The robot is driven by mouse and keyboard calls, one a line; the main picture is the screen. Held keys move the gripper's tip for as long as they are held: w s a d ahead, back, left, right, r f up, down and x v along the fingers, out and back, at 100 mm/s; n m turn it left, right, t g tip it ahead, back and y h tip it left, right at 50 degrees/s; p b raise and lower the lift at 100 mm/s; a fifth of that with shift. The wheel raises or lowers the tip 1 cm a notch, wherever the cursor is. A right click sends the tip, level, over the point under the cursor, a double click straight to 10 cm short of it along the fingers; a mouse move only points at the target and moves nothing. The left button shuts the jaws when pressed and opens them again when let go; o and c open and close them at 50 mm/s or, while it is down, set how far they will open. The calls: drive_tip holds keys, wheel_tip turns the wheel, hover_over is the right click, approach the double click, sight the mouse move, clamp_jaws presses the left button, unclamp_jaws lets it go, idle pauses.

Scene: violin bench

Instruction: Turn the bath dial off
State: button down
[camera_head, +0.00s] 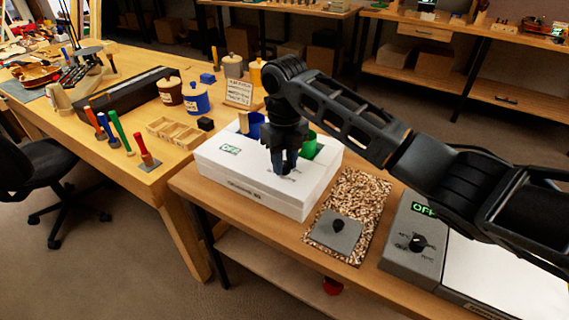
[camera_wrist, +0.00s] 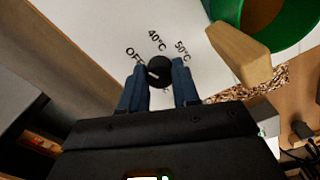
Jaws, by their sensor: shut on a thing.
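The bath is a white box (camera_head: 245,187) on the front bench, with a small green display (camera_head: 229,149) that appears to read OFF. In the wrist view its round black dial (camera_wrist: 159,70) has OFF, 40°C and 50°C marked around it. The dial's white pointer lies toward the left, on the OFF side; its exact alignment is hard to tell. My gripper (camera_head: 284,165) points down at the bath top, hiding the dial in the head view. In the wrist view my gripper's fingers (camera_wrist: 158,88) are shut on the dial, one on each side.
A green pot (camera_head: 309,146) and a blue pot (camera_head: 253,126) sit in the bath close to my gripper. A wood-chip tray (camera_head: 360,190) and a grey unit with another dial (camera_head: 417,243) stand to the right.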

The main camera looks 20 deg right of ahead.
sight(285, 164)
drive_tip(key=shift+n+b, duration=0.5)
drive_tip(key=shift+n, duration=0.5)
drive_tip(key=c, duration=0.8)
unclamp_jaws()
drive_tip(key=shift+r+b, duration=0.4)
drive_tip(key=shift+r, duration=3.55)
drive_tip(key=shift+s+f, duration=0.1)
